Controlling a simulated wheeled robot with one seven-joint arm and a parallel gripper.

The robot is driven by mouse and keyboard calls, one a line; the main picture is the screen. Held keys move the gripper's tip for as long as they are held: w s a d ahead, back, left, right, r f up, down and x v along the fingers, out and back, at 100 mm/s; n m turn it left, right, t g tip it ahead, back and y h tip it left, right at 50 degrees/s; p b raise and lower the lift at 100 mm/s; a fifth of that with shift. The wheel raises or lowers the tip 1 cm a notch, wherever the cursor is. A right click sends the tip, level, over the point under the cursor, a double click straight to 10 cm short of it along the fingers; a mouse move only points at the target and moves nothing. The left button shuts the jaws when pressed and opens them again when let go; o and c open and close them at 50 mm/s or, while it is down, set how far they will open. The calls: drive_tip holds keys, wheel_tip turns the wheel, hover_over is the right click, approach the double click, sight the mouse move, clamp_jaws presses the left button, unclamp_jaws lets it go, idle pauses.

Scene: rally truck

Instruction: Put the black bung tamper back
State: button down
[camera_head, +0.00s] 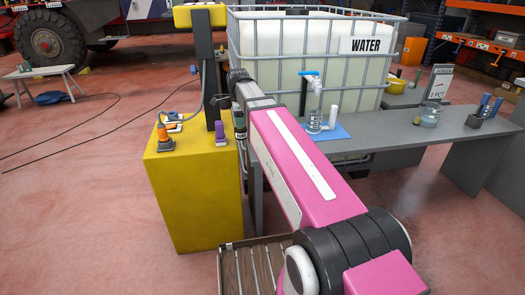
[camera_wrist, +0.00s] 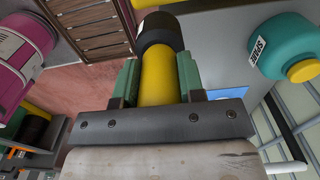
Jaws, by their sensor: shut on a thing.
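In the wrist view, my gripper (camera_wrist: 159,75) has its two green fingers closed on a yellow shaft with a thick black end, which I take to be the black bung tamper (camera_wrist: 163,33). The black end points away from the palm, past the fingertips. Another yellow part shows beyond it at the top edge; I cannot tell what it belongs to. In the head view, my pink arm reaches out over the yellow cabinet's (camera_head: 192,195) right side. My gripper and the held thing cannot be made out clearly there.
A purple labelled piece (camera_wrist: 22,48) and a teal piece marked SPARE (camera_wrist: 283,42) flank my gripper. An orange-and-black piece (camera_head: 165,140) stands on the cabinet. A grey table (camera_head: 380,135), the water tank (camera_head: 285,60) and a slatted wooden platform (camera_head: 250,265) are close by.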

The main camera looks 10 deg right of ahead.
drive_tip(key=shift+w+d+f, duration=0.9)
drive_tip(key=shift+d+f, duration=0.85)
drive_tip(key=shift+w+d+f, duration=0.95)
drive_tip(key=shift+d+f, duration=0.75)
drive_tip(key=shift+f, duration=0.1)
drive_tip(key=shift+w+d+f, duration=0.9)
drive_tip(key=shift+d+f, duration=0.85)
drive_tip(key=shift+f, duration=0.15)
drive_tip(key=c, duration=0.7)
unclamp_jaws()
